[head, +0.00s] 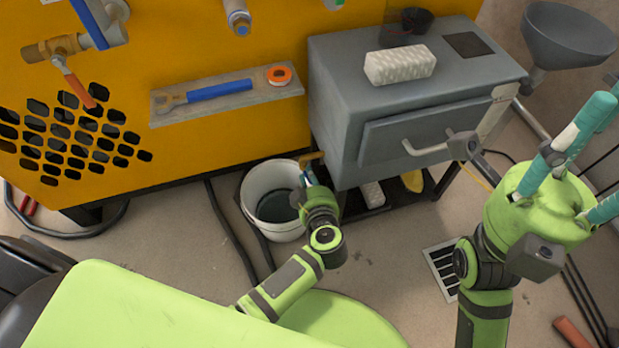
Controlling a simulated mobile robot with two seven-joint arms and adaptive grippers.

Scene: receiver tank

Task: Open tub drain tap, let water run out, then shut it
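A brass tap (312,157) with a blue part below it sits at the lower left of the grey cabinet-like tub (345,110). A white bucket (250,205) stands on the floor below and left of it, with dark liquid inside. My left gripper (312,186) is right at the tap, over the bucket's right rim. Its fingertips are mostly hidden by its own body, so its grip on the tap cannot be made out. My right gripper (588,150) is raised at the right, with teal fingers spread and nothing between them.
The orange machine (180,130) behind carries another tap with a red handle (80,90) and a shelf with a blue-handled tool (220,90). A white block (400,64) lies on the tub's top. A hose runs beside the bucket. A floor drain grate (440,268) lies right of my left arm.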

